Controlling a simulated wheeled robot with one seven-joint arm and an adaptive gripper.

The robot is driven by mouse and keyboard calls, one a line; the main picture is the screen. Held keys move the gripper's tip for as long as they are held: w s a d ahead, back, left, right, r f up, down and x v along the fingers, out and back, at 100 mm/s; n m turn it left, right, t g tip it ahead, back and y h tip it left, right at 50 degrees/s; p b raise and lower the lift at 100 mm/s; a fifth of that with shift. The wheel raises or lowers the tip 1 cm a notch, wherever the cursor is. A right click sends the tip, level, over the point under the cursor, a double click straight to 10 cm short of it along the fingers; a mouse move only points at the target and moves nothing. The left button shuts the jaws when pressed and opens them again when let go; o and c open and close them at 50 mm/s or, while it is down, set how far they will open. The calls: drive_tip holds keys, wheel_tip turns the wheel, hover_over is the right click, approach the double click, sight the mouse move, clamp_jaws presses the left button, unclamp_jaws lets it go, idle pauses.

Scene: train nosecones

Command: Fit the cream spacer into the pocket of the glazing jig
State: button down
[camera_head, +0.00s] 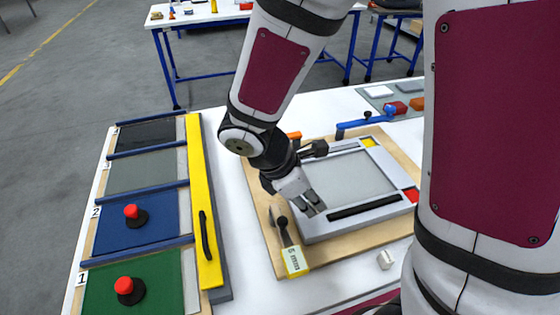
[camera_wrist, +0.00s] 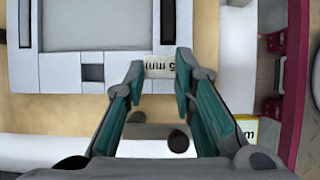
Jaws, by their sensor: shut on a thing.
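My gripper (camera_wrist: 161,68) is shut on the cream spacer (camera_wrist: 160,66), which shows dark upside-down "5 mm" lettering between the fingertips in the wrist view. The spacer is at the pale frame of the glazing jig (camera_wrist: 115,87), near one corner. A dark square pocket (camera_wrist: 92,72) in the same rail lies left of the spacer, apart from it. I cannot tell whether the spacer touches the rail. In the head view my gripper (camera_head: 312,207) is over the left rail of the jig (camera_head: 310,230); the spacer and pocket are not clear there.
The jig lies on a wooden board (camera_head: 268,225). A yellow-and-white labelled block (camera_head: 295,262) and a black-handled clamp (camera_head: 283,228) are beside its near left corner. A small whitish block (camera_head: 385,260) lies on the table. A yellow bar (camera_head: 205,200) and panel rack stand left.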

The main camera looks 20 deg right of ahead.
drive_tip(key=w, duration=0.6)
drive_tip(key=w+f, duration=0.1)
drive_tip(key=w, duration=0.2)
drive_tip(key=shift+w+a, duration=0.15)
drive_tip(key=shift+f, duration=1.75)
drive_tip(key=shift+w, duration=0.1)
drive_tip(key=c, duration=1.3)
unclamp_jaws()
drive_tip(key=shift+f, duration=0.1)
drive_tip(key=shift+c, duration=0.2)
